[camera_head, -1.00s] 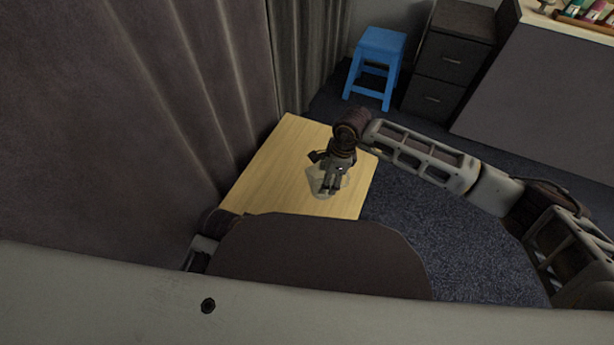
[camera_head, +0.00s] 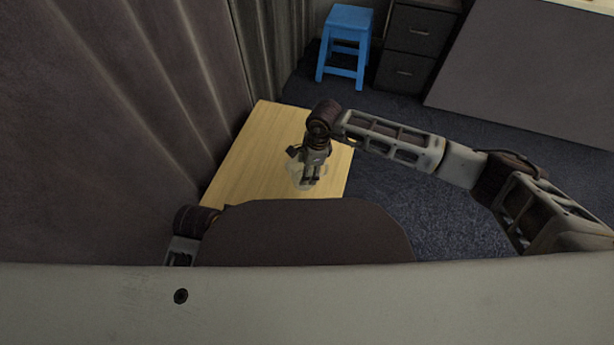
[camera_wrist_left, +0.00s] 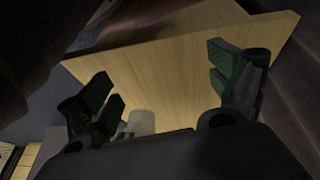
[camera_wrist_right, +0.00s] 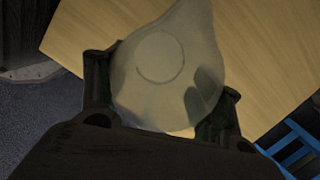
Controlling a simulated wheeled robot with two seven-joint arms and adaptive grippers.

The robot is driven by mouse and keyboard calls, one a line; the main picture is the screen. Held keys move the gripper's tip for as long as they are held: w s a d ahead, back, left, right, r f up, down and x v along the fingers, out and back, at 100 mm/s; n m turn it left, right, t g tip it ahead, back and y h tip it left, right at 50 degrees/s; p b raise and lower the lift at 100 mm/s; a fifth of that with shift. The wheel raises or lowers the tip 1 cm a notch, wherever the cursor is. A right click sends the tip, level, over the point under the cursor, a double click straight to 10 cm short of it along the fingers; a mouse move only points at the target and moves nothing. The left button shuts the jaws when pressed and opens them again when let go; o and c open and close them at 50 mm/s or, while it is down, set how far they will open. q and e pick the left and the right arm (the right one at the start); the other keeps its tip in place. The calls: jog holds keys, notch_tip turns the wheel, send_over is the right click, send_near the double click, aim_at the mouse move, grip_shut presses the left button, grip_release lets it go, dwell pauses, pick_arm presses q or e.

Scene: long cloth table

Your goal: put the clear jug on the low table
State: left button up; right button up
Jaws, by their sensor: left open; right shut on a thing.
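The clear jug (camera_wrist_right: 165,65) fills the middle of the right wrist view, between the two fingers of my right gripper (camera_wrist_right: 160,105), which is shut on it. In the head view the jug (camera_head: 296,174) shows faintly around and below my right gripper (camera_head: 312,178), over the low table. The low table (camera_head: 255,150) has a pale wooden top; it also shows in the right wrist view (camera_wrist_right: 265,40). I cannot tell whether the jug touches the tabletop. My left gripper (camera_wrist_left: 165,95) is open and empty, with the wooden tabletop (camera_wrist_left: 170,70) beyond its fingers.
A blue stool (camera_head: 345,45) and a dark drawer cabinet (camera_head: 407,45) stand behind the table. A grey curtain (camera_head: 110,110) hangs along the left. Dark carpet (camera_head: 400,205) lies open to the right. The left part of the tabletop is bare.

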notch_tip(320, 180, down, 4)
jog(key=shift+f+b, duration=0.2)
jog(key=shift+b, duration=0.45)
jog(key=shift+f, duration=0.25)
pick_arm(q)
jog(key=f, duration=0.2)
jog(key=d+f, duration=0.1)
jog(key=shift+w+f+t, duration=0.25)
jog(key=shift+w+t, duration=0.05)
jog(key=shift+r, duration=0.1)
jog(key=shift+w+h, duration=0.1)
jog(key=shift+h, duration=0.2)
pick_arm(e)
jog(key=shift+f, duration=0.1)
jog(key=o, duration=1.4)
pick_arm(q)
jog(key=shift+f, duration=0.2)
pick_arm(e)
jog(key=o, duration=0.3)
jog(key=shift+o, duration=0.2)
